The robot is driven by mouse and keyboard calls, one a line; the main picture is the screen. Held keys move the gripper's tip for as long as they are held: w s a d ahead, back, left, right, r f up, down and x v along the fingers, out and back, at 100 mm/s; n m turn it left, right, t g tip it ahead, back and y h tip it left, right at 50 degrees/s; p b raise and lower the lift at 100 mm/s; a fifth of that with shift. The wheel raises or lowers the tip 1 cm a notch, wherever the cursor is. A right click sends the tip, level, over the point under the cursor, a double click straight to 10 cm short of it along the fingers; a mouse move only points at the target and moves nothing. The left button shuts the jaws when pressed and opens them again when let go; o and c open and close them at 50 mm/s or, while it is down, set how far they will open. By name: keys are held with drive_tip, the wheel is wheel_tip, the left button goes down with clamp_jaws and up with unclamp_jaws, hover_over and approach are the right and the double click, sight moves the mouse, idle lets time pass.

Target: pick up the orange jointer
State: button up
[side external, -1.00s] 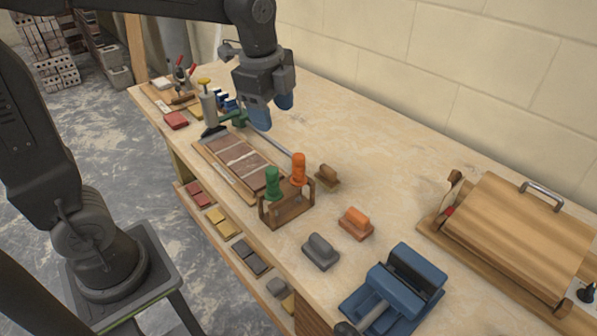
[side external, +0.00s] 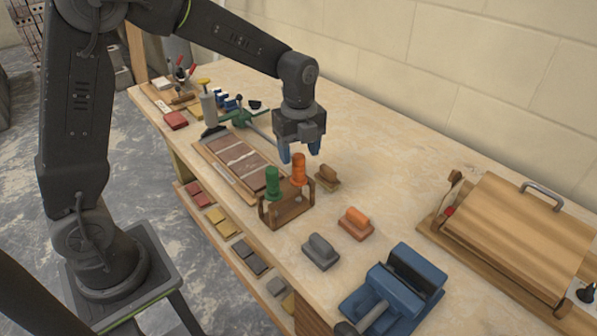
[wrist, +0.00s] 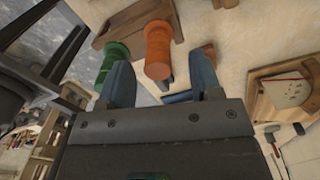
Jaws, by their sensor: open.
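The orange jointer (side external: 299,168) stands upright in a small wooden rack (side external: 287,207), its orange handle up, beside the green-handled one (side external: 272,182). My gripper (side external: 299,152) is open and empty, its blue fingers pointing down just above and behind the orange handle in the side view. In the wrist view the orange handle (wrist: 158,50) lies ahead of the gap between the two blue fingers (wrist: 160,85). The green handle (wrist: 113,62) is close by the left finger there. I cannot tell whether any finger touches a handle. The jointer's lower part is hidden by the rack.
A brown float (side external: 327,178) stands just right of the rack. An orange float (side external: 355,223) and a grey float (side external: 320,251) sit nearer the front. A blue vise (side external: 398,285) and a wooden roll-top box (side external: 520,235) are at the right. The bench's back middle is clear.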

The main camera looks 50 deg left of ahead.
sight(299, 180)
drive_tip(key=f, duration=0.4)
drive_tip(key=shift+s+d+f, duration=0.15)
drive_tip(key=shift+s+d, duration=0.1)
drive_tip(key=shift+d, duration=0.05)
drive_tip(key=shift+f, duration=0.5)
drive_tip(key=c, duration=1)
